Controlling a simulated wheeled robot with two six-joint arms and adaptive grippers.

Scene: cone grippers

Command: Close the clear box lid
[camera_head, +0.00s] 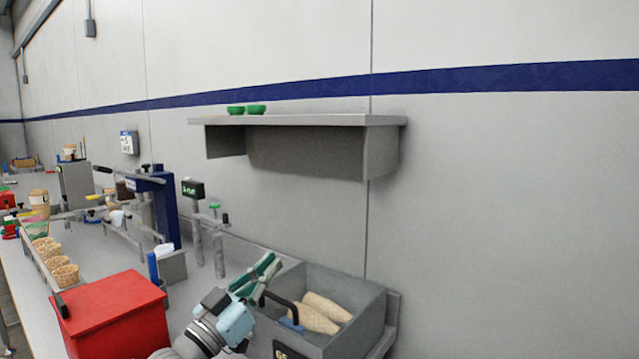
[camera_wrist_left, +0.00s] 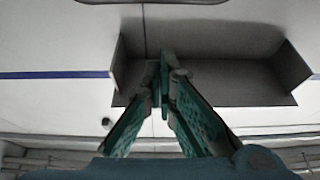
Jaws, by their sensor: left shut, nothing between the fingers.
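A grey, see-through-looking box (camera_head: 368,325) stands at the lower right against the wall, with tan cones (camera_head: 322,313) lying in it. Its top looks open; I cannot clearly make out a separate lid. A dark curved handle (camera_head: 283,304) shows at the box's left side. My left gripper (camera_head: 271,262), with green fingers, is just left of and above the box's left rim, shut and empty. Its fingers also show in the left wrist view (camera_wrist_left: 163,60), meeting at the tips. My right gripper is not in view.
A red box (camera_head: 115,310) stands left of my arm on the bench. Metal posts (camera_head: 219,250) and a blue stand (camera_head: 165,205) are behind.

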